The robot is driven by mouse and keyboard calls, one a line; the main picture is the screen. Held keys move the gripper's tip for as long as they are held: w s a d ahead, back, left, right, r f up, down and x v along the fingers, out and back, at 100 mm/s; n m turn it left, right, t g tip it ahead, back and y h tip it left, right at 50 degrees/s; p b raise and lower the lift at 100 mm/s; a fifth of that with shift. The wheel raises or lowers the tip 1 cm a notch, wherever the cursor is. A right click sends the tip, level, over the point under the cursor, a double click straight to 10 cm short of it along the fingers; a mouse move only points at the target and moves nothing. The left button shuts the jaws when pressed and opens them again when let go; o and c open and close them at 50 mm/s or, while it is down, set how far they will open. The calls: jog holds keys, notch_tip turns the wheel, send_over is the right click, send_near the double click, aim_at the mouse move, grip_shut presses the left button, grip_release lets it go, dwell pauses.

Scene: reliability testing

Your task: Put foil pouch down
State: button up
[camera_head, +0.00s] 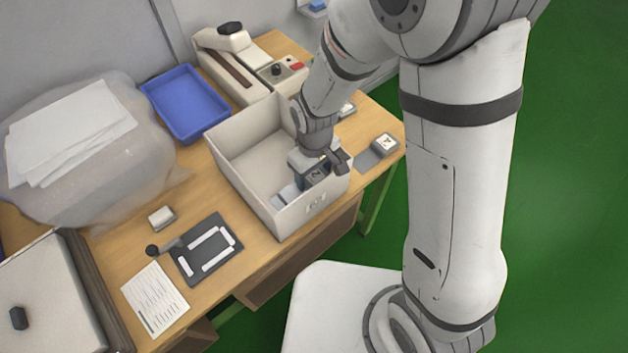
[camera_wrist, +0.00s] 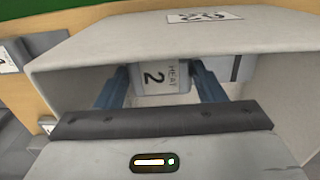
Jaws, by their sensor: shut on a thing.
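My gripper (camera_head: 312,176) reaches down inside the open grey-white bin (camera_head: 248,185) near its front right wall. In the wrist view, my gripper (camera_wrist: 160,88) has its two blue-grey fingers on either side of the foil pouch (camera_wrist: 166,77). The pouch shows a pale face marked "HEAT 2". The bin wall (camera_wrist: 110,50) with its label is just beyond it. I cannot tell whether the pouch touches the bin floor. A flat pale grey-blue piece (camera_head: 286,194) lies in the bin beside my gripper.
A blue tray (camera_head: 186,103) stands behind the bin, and a sealing machine (camera_head: 240,62) is at the back. A dark plate with white strips (camera_head: 207,248) and a paper sheet (camera_head: 155,299) lie in front left. A small labelled block (camera_head: 384,144) sits at right.

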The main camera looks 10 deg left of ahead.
aim_at(314, 184)
jog(key=shift+f, duration=2.55)
jog(key=shift+f, duration=0.2)
jog(key=o, duration=1)
jog(key=shift+r, duration=0.15)
